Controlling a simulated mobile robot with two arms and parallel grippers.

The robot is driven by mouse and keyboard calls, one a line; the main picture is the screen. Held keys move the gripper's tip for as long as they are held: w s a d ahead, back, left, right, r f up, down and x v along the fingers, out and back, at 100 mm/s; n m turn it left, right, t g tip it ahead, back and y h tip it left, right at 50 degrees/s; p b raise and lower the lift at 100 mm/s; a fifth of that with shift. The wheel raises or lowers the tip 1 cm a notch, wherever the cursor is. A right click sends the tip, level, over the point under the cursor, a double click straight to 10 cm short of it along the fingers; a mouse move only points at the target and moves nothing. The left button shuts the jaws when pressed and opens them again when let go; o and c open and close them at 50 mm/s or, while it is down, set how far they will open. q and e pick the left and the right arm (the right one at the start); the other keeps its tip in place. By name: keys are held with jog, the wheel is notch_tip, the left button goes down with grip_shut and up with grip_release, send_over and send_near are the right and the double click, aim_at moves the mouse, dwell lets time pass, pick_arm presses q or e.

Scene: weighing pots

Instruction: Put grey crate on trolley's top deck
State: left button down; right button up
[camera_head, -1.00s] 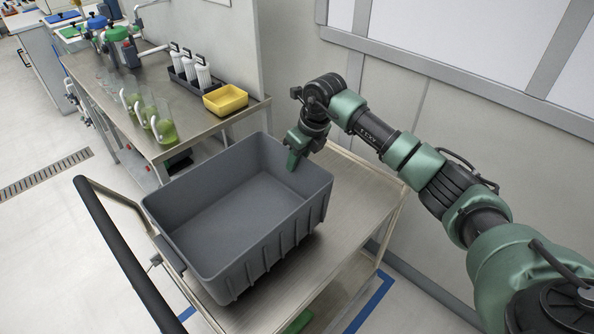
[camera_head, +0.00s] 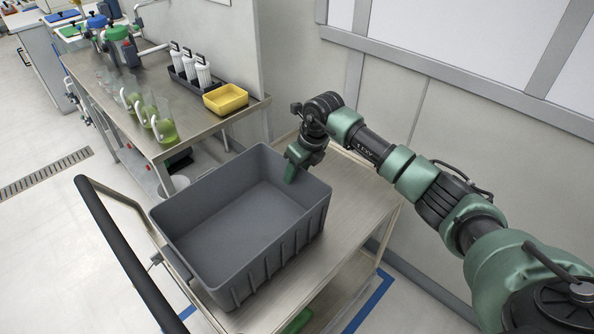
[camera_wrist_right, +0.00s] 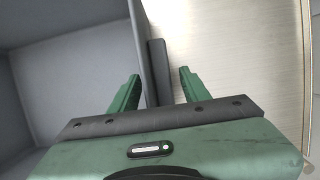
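The grey crate (camera_head: 285,240) is upright and empty, and appears to rest on the trolley's top deck (camera_head: 345,205). It sits toward the push-handle side, with bare deck to its right. My right gripper (camera_head: 291,172) is at the crate's far right rim. In the right wrist view, its two green fingers (camera_wrist_right: 159,84) stand apart on either side of the crate's wall (camera_wrist_right: 158,62), one inside and one outside. A gap shows between the outer finger and the rim. My left gripper is not in view.
A steel bench (camera_head: 155,140) behind the trolley holds a yellow bin (camera_head: 226,99), white cylinders in a dark rack and green-filled jugs. The trolley's black handle (camera_head: 125,250) runs along the left. A wall stands behind my right arm. A green thing (camera_head: 298,321) shows low under the deck.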

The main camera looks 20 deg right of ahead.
jog(key=b+v, duration=0.1)
jog(key=v, duration=1.1)
jog(key=shift+a, duration=0.1)
